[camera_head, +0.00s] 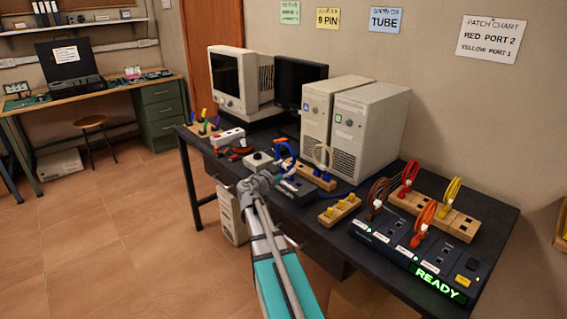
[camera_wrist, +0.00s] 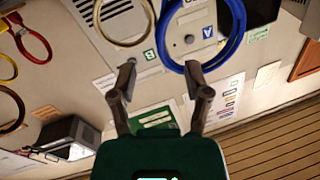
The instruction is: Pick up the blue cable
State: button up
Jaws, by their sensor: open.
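The blue cable (camera_head: 284,146) is a coiled loop standing upright at the left of a wooden stand (camera_head: 325,184) on the dark table. In the wrist view the blue cable (camera_wrist: 242,28) is a large ring at the top right, its lower edge beside the right fingertip. A beige cable (camera_head: 320,148) stands to its right; in the wrist view the beige cable (camera_wrist: 99,35) is at the top left. My gripper (camera_wrist: 161,67) is open and empty, its fingers apart. In the head view my gripper (camera_head: 279,175) is near the blue cable and partly hides its lower part.
Two PC towers (camera_head: 368,130) stand behind the stand. A small wooden block with yellow plugs (camera_head: 338,210) and a READY panel (camera_head: 436,284) with brown and orange cables are to the right.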

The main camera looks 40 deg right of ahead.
aim_at(292, 163)
jog(key=shift+d, duration=0.15)
jog(key=x, duration=0.4)
jog(key=shift+w+f, duration=0.2)
jog(key=shift+w, duration=0.1)
jog(key=shift+d, duration=0.5)
grip_shut()
dwell(0.3)
